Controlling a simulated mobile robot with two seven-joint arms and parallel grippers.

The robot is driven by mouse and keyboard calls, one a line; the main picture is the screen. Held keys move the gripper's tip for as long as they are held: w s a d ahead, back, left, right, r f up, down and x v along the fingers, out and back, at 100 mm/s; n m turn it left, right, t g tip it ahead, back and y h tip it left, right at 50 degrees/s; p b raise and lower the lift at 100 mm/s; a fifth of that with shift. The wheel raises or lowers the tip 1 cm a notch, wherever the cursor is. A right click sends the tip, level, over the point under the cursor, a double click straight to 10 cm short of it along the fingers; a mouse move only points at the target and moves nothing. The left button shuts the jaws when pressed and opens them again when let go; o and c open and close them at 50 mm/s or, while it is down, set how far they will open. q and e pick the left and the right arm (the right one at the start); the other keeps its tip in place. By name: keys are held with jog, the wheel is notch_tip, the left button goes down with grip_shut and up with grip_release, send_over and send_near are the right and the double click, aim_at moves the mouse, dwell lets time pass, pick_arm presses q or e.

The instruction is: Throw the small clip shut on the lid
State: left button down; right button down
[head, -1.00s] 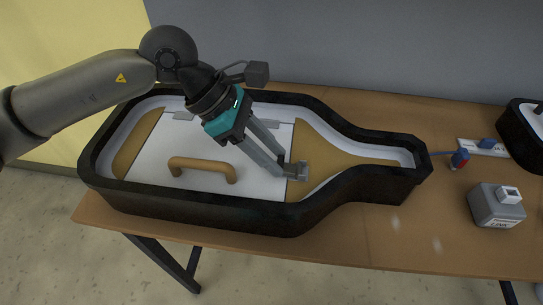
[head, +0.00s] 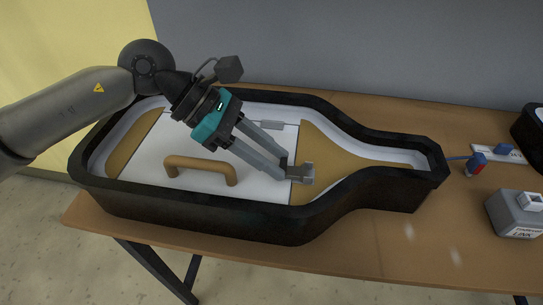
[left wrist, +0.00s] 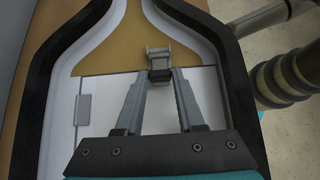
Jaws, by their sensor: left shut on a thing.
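The bottle-shaped black lightbox (head: 110,198) lies on the table, with a white lid (head: 140,160) set inside it. The lid carries a tan handle (head: 200,163). The small grey clip (head: 303,173) sits at the lid's right edge, by the tan panel; it also shows in the left wrist view (left wrist: 157,54). My left gripper (head: 286,172) reaches down over the lid, its fingertips closed on the clip's near part. In the left wrist view my left gripper (left wrist: 161,75) meets a dark piece at the clip's near end. My right gripper is not in view.
A grey hinge (head: 272,125) lies at the lid's far edge. A grey box (head: 517,214), a power strip (head: 500,153) and a red-and-blue plug (head: 477,164) stand to the right. The table between lightbox and grey box is clear.

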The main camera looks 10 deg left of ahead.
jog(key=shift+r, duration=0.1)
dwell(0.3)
pick_arm(q)
jog(key=c, duration=0.5)
grip_release()
jog(key=shift+a, duration=0.1)
jog(key=shift+a+r, duration=0.2)
jog(key=shift+a, duration=0.05)
jog(key=p+v, duration=0.3)
jog(key=v, duration=1.1)
jog(key=shift+a+r, duration=0.1)
jog(key=shift+a, duration=0.1)
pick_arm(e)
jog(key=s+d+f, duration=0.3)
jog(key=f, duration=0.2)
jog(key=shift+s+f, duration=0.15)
